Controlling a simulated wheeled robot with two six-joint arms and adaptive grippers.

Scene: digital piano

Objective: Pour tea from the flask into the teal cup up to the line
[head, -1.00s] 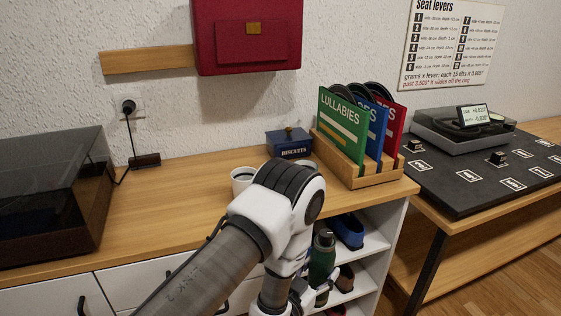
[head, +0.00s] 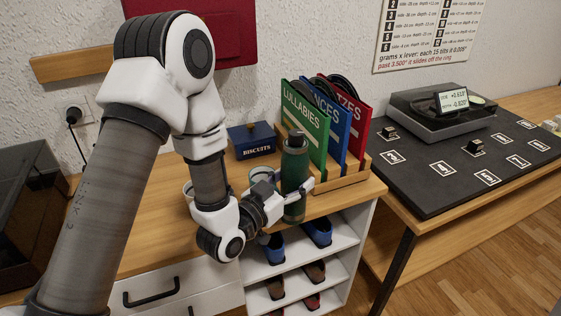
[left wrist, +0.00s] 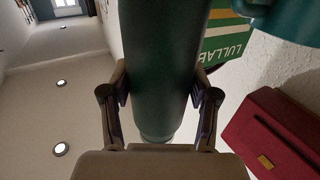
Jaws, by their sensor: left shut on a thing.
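The dark green flask (head: 293,172) with a grey cap is upright at the front of the wooden counter, before the record rack. My left gripper (head: 296,190) is shut around the flask's body. The left wrist view shows the flask (left wrist: 163,75) between the two fingers of the gripper (left wrist: 162,105). The teal cup (head: 259,173) stands on the counter just left of the flask, partly hidden by my gripper and wrist. Part of it shows in the left wrist view (left wrist: 290,20). Its line and contents cannot be made out. My right gripper is not in view.
A white cup (head: 188,187) is mostly behind my arm. The blue biscuit tin (head: 252,140) stands behind the teal cup. The record rack (head: 345,184) holds several sleeves close behind the flask. Shelves with shoes (head: 317,232) are below. A black mat table (head: 440,205) is at right.

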